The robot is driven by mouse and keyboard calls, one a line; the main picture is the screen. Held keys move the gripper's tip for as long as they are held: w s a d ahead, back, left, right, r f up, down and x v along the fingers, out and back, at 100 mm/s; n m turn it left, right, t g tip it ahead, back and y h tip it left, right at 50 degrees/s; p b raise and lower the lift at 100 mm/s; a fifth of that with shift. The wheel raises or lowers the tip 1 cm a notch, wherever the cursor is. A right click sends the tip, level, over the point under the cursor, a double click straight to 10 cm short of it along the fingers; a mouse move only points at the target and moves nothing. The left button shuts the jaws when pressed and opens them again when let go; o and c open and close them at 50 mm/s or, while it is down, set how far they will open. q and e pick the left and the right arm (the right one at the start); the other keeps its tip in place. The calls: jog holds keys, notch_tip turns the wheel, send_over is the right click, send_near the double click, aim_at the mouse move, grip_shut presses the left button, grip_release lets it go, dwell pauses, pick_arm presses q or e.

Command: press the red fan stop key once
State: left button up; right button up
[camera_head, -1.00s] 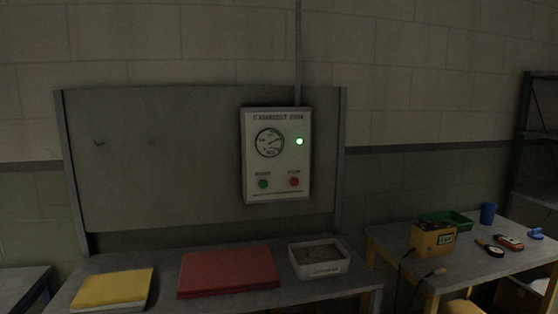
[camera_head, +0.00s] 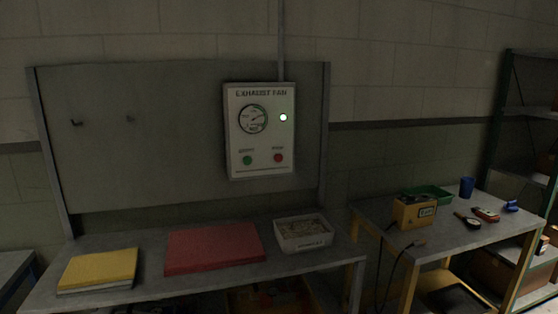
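The white exhaust fan control box (camera_head: 260,130) hangs on a grey board above the workbench. The red stop key (camera_head: 278,158) is at its lower right. The green start key (camera_head: 248,160) is to the left of it. A round gauge (camera_head: 253,119) sits at the upper left of the box, and a lit, whitish-green lamp (camera_head: 284,118) is beside it. Neither of my grippers shows in the head view, and nothing touches the box.
The workbench (camera_head: 150,284) below holds a yellow folder (camera_head: 98,267), a red folder (camera_head: 213,248) and a white tray (camera_head: 303,234). A second table on the right holds a yellow box (camera_head: 413,212), a green tray (camera_head: 428,193) and a blue cup (camera_head: 467,187).

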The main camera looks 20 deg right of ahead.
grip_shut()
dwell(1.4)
